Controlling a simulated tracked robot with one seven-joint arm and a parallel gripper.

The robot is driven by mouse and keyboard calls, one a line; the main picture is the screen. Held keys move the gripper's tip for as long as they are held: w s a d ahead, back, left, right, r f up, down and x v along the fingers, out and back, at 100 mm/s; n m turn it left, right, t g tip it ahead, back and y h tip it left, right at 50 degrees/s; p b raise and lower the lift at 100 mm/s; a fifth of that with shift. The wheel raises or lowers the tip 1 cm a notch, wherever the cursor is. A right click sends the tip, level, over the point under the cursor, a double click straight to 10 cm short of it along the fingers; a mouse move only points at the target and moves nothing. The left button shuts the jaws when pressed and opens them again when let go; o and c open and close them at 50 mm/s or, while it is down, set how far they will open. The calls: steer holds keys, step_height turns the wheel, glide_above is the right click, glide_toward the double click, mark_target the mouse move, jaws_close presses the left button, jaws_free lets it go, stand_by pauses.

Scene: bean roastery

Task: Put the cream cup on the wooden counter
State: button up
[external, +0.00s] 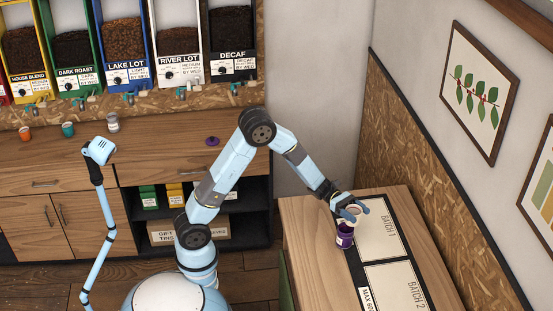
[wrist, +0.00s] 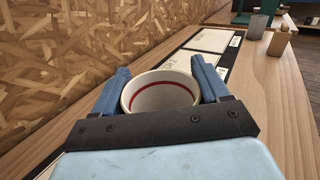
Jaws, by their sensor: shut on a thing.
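My gripper (external: 354,210) is shut on the cream cup (wrist: 161,91), over the right-hand wooden table. In the wrist view the cup sits upright or nearly so between the two blue fingers (wrist: 160,68), its open mouth showing a red ring inside. In the external view only a little of the cup (external: 350,213) shows between the fingers. Whether it touches the surface below is not clear. The wooden counter (external: 150,160) runs along the back wall, left of the arm.
A purple jar (external: 344,237) stands just below my gripper, beside the BATCH 1 (external: 388,228) and BATCH 2 (external: 397,284) panels.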

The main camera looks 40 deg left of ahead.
steer(key=shift+s+d, duration=0.1)
steer(key=shift+d, duration=0.2)
steer(key=w+d+f, duration=0.5)
steer(key=w+f, duration=0.1)
steer(key=w+d+f, duration=0.3)
steer(key=shift+w+d+f, duration=0.1)
steer(key=shift+w+d, duration=0.2)
steer(key=shift+w, duration=0.1)
steer(key=shift+w+d+f, duration=0.1)
steer(key=shift+f, duration=0.8)
steer(key=shift+w+d+f, duration=0.1)
steer(key=shift+f, duration=0.8)
steer(key=shift+f, duration=0.1)
steer(key=o, duration=1.1)
